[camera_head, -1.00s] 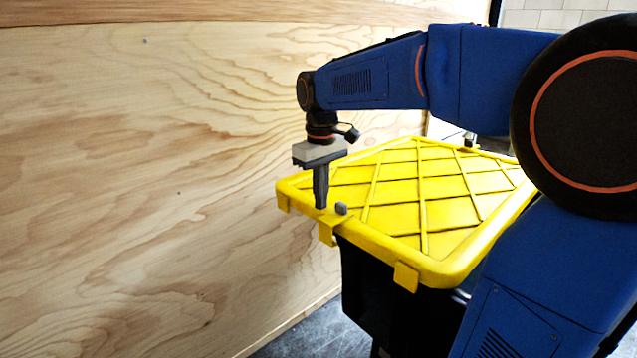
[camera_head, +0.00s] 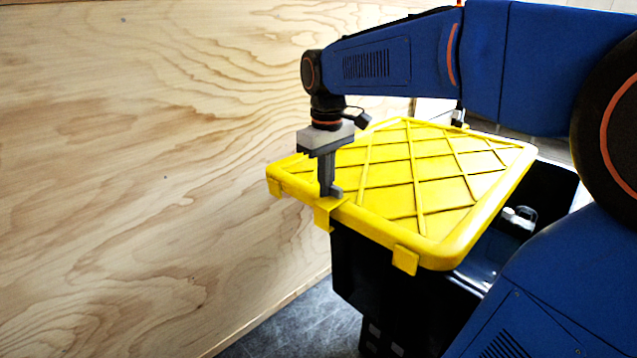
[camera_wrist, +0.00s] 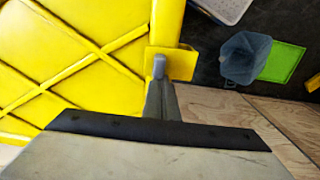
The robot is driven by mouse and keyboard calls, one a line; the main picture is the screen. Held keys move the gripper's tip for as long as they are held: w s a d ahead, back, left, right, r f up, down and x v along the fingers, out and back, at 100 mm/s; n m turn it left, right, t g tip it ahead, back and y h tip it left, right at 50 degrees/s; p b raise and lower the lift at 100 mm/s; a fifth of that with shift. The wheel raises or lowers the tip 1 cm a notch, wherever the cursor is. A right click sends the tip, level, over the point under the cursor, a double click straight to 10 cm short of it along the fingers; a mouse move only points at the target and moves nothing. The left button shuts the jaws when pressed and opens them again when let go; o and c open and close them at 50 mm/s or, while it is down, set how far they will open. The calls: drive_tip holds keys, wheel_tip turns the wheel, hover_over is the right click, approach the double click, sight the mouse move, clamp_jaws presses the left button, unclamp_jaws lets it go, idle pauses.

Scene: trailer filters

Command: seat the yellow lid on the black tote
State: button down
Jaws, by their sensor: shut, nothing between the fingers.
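The yellow lid (camera_head: 420,170) lies over the black tote (camera_head: 375,285) but is offset from it. The tote's open inside shows beyond the lid's right side in the head view. The lid's near edge with its clips hangs over the tote's near wall. In the wrist view my gripper (camera_wrist: 160,75) is over a yellow tab at the lid's edge. Whether the fingertips touch the lid cannot be told.
A plywood wall (camera_head: 150,150) stands close on the left. A silver-grey item (camera_head: 520,217) shows in the tote's uncovered part. In the wrist view a blue-grey container (camera_wrist: 245,58) and a green patch (camera_wrist: 283,62) lie beyond the lid's edge.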

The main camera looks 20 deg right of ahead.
sight(370, 222)
drive_tip(key=s+d, duration=0.2)
drive_tip(key=s, duration=0.3)
drive_tip(key=s+d, duration=0.2)
drive_tip(key=s, duration=0.3)
drive_tip(key=s+d, duration=0.2)
drive_tip(key=s, duration=0.4)
drive_tip(key=shift+s+f, duration=0.1)
drive_tip(key=shift+f, duration=0.05)
drive_tip(key=shift+a, duration=0.1)
drive_tip(key=shift+w+a, duration=0.15)
drive_tip(key=shift+w, duration=0.4)
drive_tip(key=w, duration=0.1)
drive_tip(key=w+a, duration=0.1)
drive_tip(key=w, duration=0.1)
wheel_tip(370, 222, up, 10)
drive_tip(key=shift+s, duration=0.1)
